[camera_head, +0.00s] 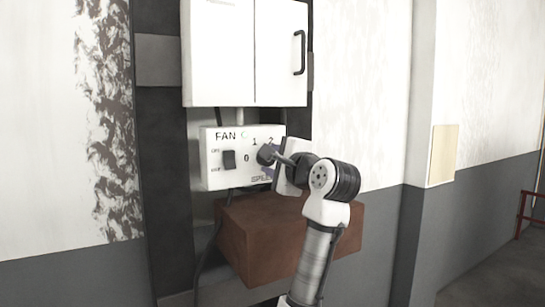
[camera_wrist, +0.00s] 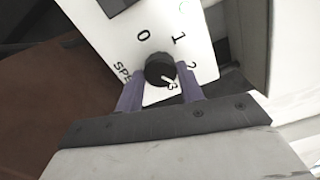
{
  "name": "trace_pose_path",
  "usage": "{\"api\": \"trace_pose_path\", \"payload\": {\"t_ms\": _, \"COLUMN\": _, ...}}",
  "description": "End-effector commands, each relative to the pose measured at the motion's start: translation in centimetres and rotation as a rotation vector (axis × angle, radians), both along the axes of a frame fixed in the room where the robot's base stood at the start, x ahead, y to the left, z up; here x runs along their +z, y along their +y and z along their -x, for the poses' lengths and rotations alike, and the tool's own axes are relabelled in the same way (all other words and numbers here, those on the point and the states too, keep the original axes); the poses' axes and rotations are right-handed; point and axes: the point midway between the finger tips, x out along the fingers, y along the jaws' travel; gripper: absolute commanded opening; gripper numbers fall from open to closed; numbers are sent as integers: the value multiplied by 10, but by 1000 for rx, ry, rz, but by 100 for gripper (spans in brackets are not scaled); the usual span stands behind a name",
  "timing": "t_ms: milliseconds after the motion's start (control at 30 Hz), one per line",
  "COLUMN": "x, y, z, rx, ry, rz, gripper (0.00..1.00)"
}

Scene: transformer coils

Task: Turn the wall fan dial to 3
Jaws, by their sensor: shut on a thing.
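The white fan control box (camera_head: 213,172) is on the wall, marked FAN, with 0, 1 and 2 readable beside the dial. The black round dial (camera_wrist: 158,68) is in the middle of the wrist view, with 0, 1, 2 and 3 around it. Its white pointer line points toward the 3. My gripper (camera_wrist: 161,74) is shut on the dial, one purple-grey finger on each side. In the head view my gripper (camera_head: 271,157) reaches the box from the right and partly covers the dial and the label.
A black rocker switch (camera_head: 229,160) is on the left of the box. A white cabinet (camera_head: 225,60) with a dark handle hangs above. A brown block (camera_head: 250,235) juts out below, close to my arm. Dark cables hang at the left.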

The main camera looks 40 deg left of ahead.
Motion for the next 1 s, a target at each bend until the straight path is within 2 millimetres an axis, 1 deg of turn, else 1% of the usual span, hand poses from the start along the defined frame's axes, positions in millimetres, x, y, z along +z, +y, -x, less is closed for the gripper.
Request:
{"api": "trace_pose_path", "payload": {"t_ms": 200, "x": 1, "y": 1, "z": 1, "rx": 2, "ry": 184, "rz": -75, "gripper": 15}}
{"api": "trace_pose_path", "payload": {"t_ms": 500, "x": 1, "y": 0, "z": 0, "rx": 1, "ry": 386, "rz": -159, "gripper": 15}}
{"api": "trace_pose_path", "payload": {"t_ms": 700, "x": 1, "y": 0, "z": 0, "rx": 0, "ry": 466, "rz": -192, "gripper": 15}}
{"api": "trace_pose_path", "payload": {"t_ms": 1000, "x": 1, "y": 0, "z": -1, "rx": -1, "ry": 512, "rz": -211, "gripper": 15}}
